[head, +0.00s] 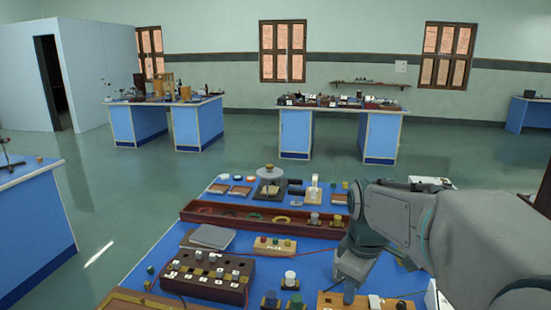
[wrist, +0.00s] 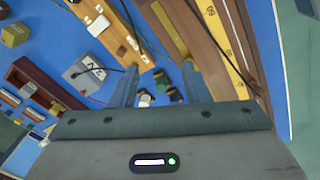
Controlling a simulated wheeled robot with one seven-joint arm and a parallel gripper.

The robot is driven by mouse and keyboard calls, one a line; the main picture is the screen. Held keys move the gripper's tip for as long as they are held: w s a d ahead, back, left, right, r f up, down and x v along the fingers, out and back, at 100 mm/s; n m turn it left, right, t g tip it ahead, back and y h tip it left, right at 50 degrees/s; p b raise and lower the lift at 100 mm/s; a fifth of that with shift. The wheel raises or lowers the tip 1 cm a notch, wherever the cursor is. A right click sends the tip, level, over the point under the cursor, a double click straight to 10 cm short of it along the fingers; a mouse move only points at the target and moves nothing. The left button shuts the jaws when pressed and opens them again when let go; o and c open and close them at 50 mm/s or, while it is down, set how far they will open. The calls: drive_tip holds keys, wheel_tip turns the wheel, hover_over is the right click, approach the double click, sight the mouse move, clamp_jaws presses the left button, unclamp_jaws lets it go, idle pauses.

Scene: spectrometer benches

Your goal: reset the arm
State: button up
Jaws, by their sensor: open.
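My gripper (head: 352,274) hangs over the right part of the blue bench in the head view, its fingers pointing down. In the wrist view the two fingers of my gripper (wrist: 160,84) stand apart with nothing held between them. Small knobs or pegs (wrist: 160,86) show on the bench beyond the gap. My arm comes in from the right and hides part of the bench's right side.
On the blue bench (head: 165,250) stand a long red-brown tray (head: 190,211), a dark box with several knobs (head: 205,291), a grey slab (head: 211,236) and a wooden strip (head: 260,248). A wooden scale (wrist: 222,40) shows in the wrist view. Other benches (head: 296,130) stand farther back across open floor.

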drive_tip(key=s+a+f+m+t+p, duration=0.1)
drive_tip(key=s+f+m, duration=0.1)
drive_tip(key=s+m, duration=0.8)
drive_tip(key=s, duration=0.2)
drive_tip(key=shift+s+a, duration=0.3)
drive_tip(key=shift+s, duration=0.1)
drive_tip(key=shift+f, duration=0.1)
